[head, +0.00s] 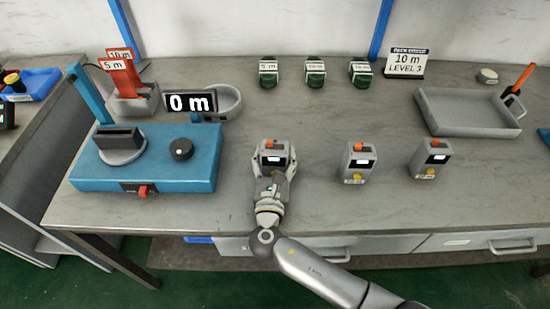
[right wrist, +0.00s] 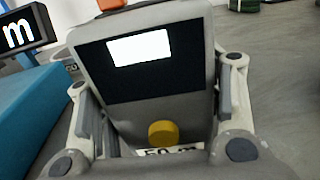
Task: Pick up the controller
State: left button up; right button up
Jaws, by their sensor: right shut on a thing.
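A grey controller (head: 272,150) with a dark face, a lit white screen and an orange part on top stands on the table, left of two similar controllers. My right gripper (head: 273,164) is around it, with a finger on each side. In the right wrist view the controller (right wrist: 148,75) fills the middle, with a yellow button and a partly hidden label low down. My right gripper (right wrist: 155,110) is shut on it. The controller looks upright, and I cannot tell whether its base touches the table. My left gripper is not in view.
Two more controllers (head: 358,161) (head: 429,157) stand to the right. A blue machine (head: 140,185) with a black knob is close on the left, beside a "0 m" display (head: 190,103). Several green items stand behind. A grey tray (head: 478,112) is at the right.

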aim_at(275, 151)
jog(key=shift+r, duration=0.7)
jog(key=s+r, duration=0.1)
jog(key=r, duration=0.1)
jog(key=s+r+p, duration=0.1)
jog(key=s+r, duration=0.1)
jog(key=r, duration=0.1)
jog(key=s+r, duration=0.2)
jog(key=r, duration=0.1)
jog(key=shift+s+p, duration=0.1)
jog(key=shift+p, duration=0.25)
jog(key=s+r, duration=0.3)
jog(key=s, duration=0.5)
jog(key=shift+s+r, duration=0.3)
jog(key=shift+s, duration=0.1)
jog(key=o, duration=0.4)
jog(key=c, duration=0.3)
